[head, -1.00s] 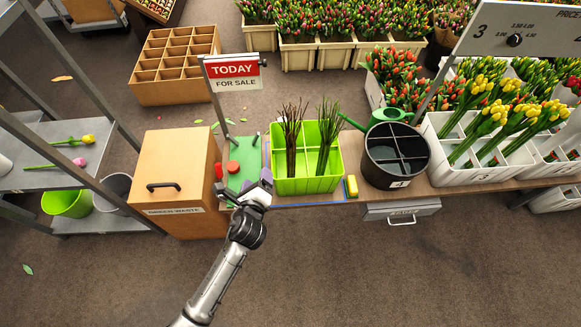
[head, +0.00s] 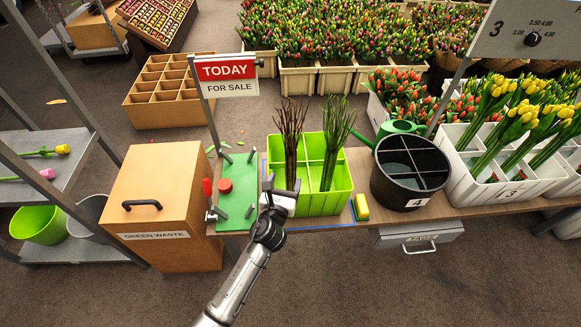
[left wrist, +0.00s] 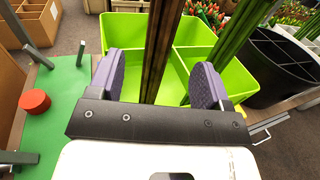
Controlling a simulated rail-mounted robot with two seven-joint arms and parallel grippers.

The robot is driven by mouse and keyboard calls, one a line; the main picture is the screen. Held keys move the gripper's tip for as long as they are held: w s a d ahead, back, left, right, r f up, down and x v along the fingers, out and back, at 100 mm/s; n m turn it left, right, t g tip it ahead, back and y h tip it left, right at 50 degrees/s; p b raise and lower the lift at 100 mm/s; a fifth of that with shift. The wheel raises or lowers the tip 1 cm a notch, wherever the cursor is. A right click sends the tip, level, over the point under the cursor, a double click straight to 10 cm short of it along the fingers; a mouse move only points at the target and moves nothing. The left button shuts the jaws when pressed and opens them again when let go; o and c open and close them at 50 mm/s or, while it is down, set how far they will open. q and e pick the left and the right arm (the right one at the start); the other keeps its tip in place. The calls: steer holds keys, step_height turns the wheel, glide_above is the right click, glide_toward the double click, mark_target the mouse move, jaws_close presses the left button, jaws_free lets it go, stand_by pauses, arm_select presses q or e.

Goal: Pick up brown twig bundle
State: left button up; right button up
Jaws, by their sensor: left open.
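The brown twig bundle (head: 291,142) stands upright in a front-left compartment of the lime green divided crate (head: 322,204). A green stem bundle (head: 333,146) stands to its right in the same crate. My left gripper (head: 279,192) is at the crate's front left edge, close to the twigs. In the left wrist view my left gripper (left wrist: 158,84) is open, with its two purple pads apart, and the brown twig bundle (left wrist: 161,45) shows between and just beyond them. No hold on it shows. My right gripper is not in view.
A green board with pegs and a red knob (head: 225,186) lies left of the crate. A yellow sponge (head: 361,207) and a black divided bucket (head: 410,172) stand to the right. The sign post (head: 206,110) rises behind the board.

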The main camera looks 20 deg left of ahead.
mark_target(289, 170)
arm_select(q)
steer(key=w, duration=0.1)
steer(key=w+b, duration=0.1)
steer(key=w, duration=0.1)
steer(key=shift+w+a, duration=0.2)
steer(key=shift+w, duration=0.05)
steer(key=shift+w+f+b, duration=0.2)
steer(key=shift+w+b, duration=0.25)
steer(key=w+b, duration=0.2)
steer(key=w, duration=0.1)
steer(key=shift+w+a, duration=0.1)
steer(key=shift+a, duration=0.1)
steer(key=shift+w+a+r+b, duration=0.15)
steer(key=shift+w+b, duration=0.15)
steer(key=shift+w, duration=0.3)
steer(key=shift+s, duration=0.1)
